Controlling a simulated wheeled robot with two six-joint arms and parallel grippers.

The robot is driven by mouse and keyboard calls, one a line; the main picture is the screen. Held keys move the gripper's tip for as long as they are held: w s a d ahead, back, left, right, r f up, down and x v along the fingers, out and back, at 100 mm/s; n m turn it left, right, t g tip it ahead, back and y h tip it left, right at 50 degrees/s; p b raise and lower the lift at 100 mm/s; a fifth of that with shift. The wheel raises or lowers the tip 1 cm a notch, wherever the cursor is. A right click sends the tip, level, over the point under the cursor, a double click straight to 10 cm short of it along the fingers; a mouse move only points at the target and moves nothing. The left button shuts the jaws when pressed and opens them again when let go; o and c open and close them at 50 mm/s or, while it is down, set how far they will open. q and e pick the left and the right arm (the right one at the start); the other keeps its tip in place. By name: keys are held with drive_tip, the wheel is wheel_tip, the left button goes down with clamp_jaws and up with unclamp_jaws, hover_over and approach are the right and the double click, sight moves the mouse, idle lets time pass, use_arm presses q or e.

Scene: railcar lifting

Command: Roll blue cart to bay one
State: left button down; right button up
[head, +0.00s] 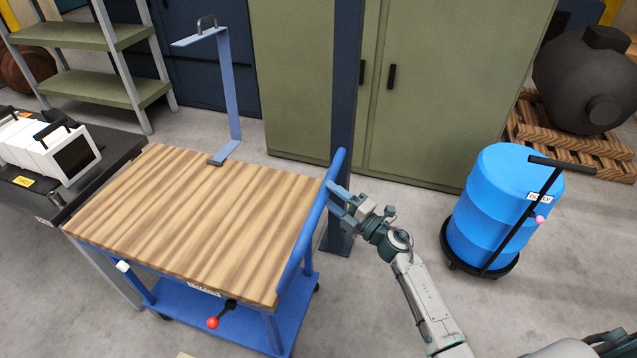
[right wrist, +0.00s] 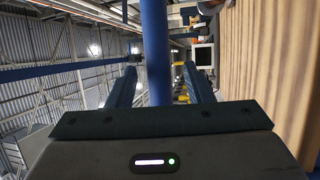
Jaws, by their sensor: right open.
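The blue cart (head: 215,215) has a bare striped wooden top and a blue lower deck. It stands in the centre-left of the head view. A lever with a red knob (head: 213,322) sticks out from its front side. Its blue push handle (head: 312,225) rises along the right end. My right gripper (head: 338,192) is open at the upper part of this handle. In the right wrist view, the handle bar (right wrist: 156,50) runs between the two spread fingers; I cannot tell whether they touch it. My left gripper is not in view.
A dark bench (head: 105,160) with a white device (head: 60,150) adjoins the cart's left side. A blue drum (head: 492,205) on a dolly stands right.

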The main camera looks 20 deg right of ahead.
sight(322, 188)
drive_tip(key=x, duration=0.3)
drive_tip(key=shift+w+a+r+p, duration=0.2)
drive_tip(key=shift+w+a+p, duration=0.05)
drive_tip(key=shift+p, duration=0.15)
drive_tip(key=shift+w+a+f, duration=0.1)
drive_tip(key=shift+w+a, duration=0.1)
drive_tip(key=shift+w, duration=0.15)
drive_tip(key=shift+c, duration=0.2)
clamp_jaws()
